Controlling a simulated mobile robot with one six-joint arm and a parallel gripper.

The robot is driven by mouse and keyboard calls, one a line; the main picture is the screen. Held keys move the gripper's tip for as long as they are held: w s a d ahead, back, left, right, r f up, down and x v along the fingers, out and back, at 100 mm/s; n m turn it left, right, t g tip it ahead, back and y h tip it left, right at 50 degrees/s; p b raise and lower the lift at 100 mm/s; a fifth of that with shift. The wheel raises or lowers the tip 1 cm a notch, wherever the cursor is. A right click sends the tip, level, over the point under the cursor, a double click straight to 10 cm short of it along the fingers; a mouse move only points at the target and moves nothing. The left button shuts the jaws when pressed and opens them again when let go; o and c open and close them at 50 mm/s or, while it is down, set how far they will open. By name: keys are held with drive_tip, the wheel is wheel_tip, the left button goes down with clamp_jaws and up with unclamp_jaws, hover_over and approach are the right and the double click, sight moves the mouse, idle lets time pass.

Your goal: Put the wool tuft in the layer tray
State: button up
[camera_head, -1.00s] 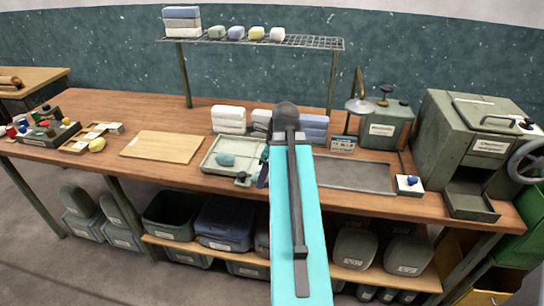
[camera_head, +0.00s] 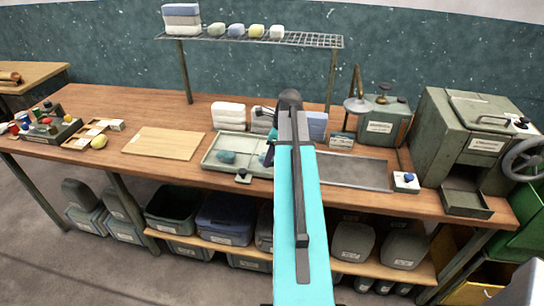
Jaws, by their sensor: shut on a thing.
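A pale green shallow tray (camera_head: 212,166), which I take for the layer tray, lies on the bench left of my arm. One teal tuft (camera_head: 226,157) lies in its left part. My gripper (camera_head: 268,157) is over the tray's right part, mostly hidden behind my turquoise arm. A small teal bit (camera_head: 263,160) shows at its fingers, and it appears shut on this wool tuft. Most of the held tuft is hidden, and I cannot tell whether it touches the tray floor.
Folded white stacks (camera_head: 228,116) stand behind the tray. A wooden board (camera_head: 164,142) lies to its left and a grey flat tray (camera_head: 352,172) to its right. A small box with a dark knob (camera_head: 243,176) sits at the tray's front edge.

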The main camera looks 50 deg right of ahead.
drive_tip(key=shift+w+d+f, duration=0.1)
drive_tip(key=shift+w+d, duration=0.55)
drive_tip(key=shift+d, duration=0.35)
drive_tip(key=shift+w+d+p, duration=0.2)
drive_tip(key=shift+d+p, duration=0.15)
drive_tip(key=shift+p, duration=0.05)
drive_tip(key=shift+f+p, duration=0.8)
drive_tip(key=shift+f, duration=1)
drive_tip(key=shift+f, duration=0.15)
drive_tip(key=o, duration=1.1)
drive_tip(key=shift+r, duration=0.25)
drive_tip(key=b+v, duration=0.3)
drive_tip(key=v, duration=0.8)
drive_tip(key=shift+r, duration=0.4)
